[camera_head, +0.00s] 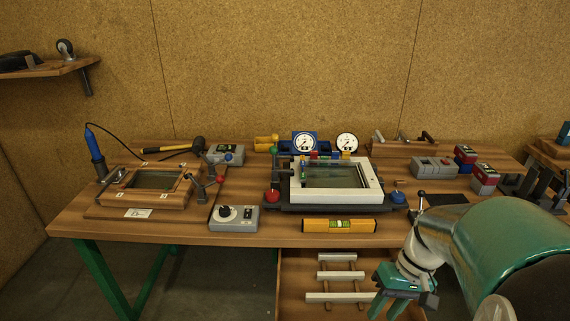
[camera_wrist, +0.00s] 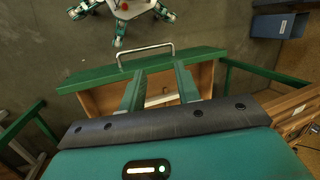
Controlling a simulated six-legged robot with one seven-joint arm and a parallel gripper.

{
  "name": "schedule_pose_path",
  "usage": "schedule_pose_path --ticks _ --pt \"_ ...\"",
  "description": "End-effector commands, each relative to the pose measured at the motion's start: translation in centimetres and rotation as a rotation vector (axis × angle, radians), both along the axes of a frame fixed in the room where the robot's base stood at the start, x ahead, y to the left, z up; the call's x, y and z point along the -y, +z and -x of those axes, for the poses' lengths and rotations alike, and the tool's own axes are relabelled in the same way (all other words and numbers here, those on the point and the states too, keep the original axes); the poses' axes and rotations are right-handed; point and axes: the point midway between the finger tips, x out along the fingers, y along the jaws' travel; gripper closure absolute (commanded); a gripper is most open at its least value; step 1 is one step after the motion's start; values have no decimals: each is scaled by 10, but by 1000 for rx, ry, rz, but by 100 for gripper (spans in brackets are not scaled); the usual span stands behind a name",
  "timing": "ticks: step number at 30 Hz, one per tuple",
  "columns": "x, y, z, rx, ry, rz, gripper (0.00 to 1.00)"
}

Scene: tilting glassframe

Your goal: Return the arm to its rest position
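My gripper (camera_head: 388,303) is at the lower right of the head view, in front of the workbench and beside the open drawer (camera_head: 290,300). Its two teal fingers point downward. In the wrist view, the fingers of my gripper (camera_wrist: 160,80) stand apart with nothing held between them. They overlap the drawer and its green front (camera_wrist: 92,80) in that picture; whether they touch it cannot be told. My teal arm covers the lower right of the head view.
The glass frame (camera_head: 370,197) stands on the bench (camera_head: 190,232), with a yellow level (camera_head: 339,226) before it. The drawer holds several pale bars (camera_head: 338,275). A metal handle (camera_wrist: 146,52) projects from its front. A blue bin (camera_wrist: 279,26) stands on the floor.

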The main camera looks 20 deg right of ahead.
Motion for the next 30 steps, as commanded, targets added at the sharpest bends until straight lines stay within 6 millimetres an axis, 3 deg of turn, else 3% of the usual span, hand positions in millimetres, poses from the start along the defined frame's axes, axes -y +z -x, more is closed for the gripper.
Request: schedule_pose_path --ticks 7,16,21,30 --pt "-61 51 -19 179 68 238 67" --pt "-128 105 -18 486 89 369 67" --pt "-145 119 -14 580 83 374 67" --pt "-146 120 -14 587 79 374 67"
